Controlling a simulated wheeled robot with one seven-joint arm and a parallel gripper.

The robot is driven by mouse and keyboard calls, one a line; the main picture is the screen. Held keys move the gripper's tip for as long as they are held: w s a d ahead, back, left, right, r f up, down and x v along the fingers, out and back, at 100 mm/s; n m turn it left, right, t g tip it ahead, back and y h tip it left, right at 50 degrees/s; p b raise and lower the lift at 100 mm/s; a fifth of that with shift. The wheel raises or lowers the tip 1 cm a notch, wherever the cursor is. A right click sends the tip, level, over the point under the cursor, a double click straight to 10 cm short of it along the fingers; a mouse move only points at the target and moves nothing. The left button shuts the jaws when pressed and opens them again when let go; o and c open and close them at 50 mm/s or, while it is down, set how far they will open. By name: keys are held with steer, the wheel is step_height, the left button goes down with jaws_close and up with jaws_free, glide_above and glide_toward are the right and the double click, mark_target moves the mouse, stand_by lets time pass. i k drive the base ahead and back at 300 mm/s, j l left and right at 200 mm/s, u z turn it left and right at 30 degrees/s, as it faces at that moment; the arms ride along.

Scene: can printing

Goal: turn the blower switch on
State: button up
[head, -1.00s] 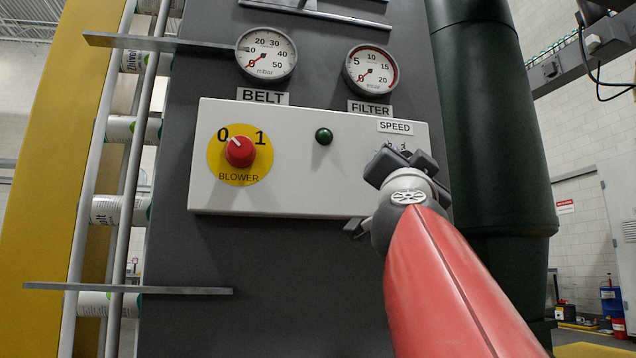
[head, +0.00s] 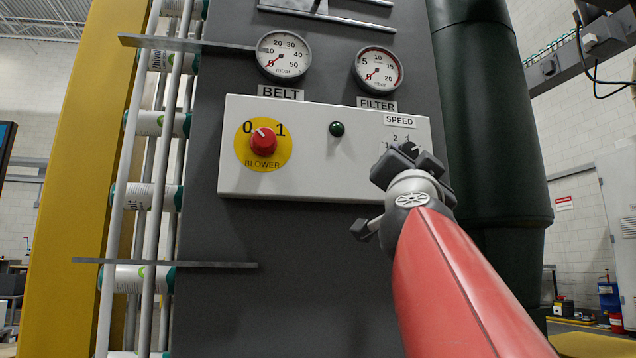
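The blower switch is a red knob (head: 263,141) on a yellow disc marked 0 and 1, at the left of the light grey control panel (head: 300,182). Its white mark points up and left, toward the 0. My gripper (head: 408,161) is at the panel's right end, in front of the area under the SPEED label, well to the right of the blower switch and apart from it. I see it from behind, and its fingertips are hard to make out, so I cannot tell how far apart they are. Nothing is seen held in it.
A green lamp (head: 337,129) sits between the blower switch and the speed dial (head: 409,150). The BELT gauge (head: 284,55) and FILTER gauge (head: 378,70) are above the panel. A metal bar (head: 190,45) juts left. Space before the blower switch is clear.

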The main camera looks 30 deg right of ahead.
mark_target(264, 142)
steer(key=k, duration=1.05)
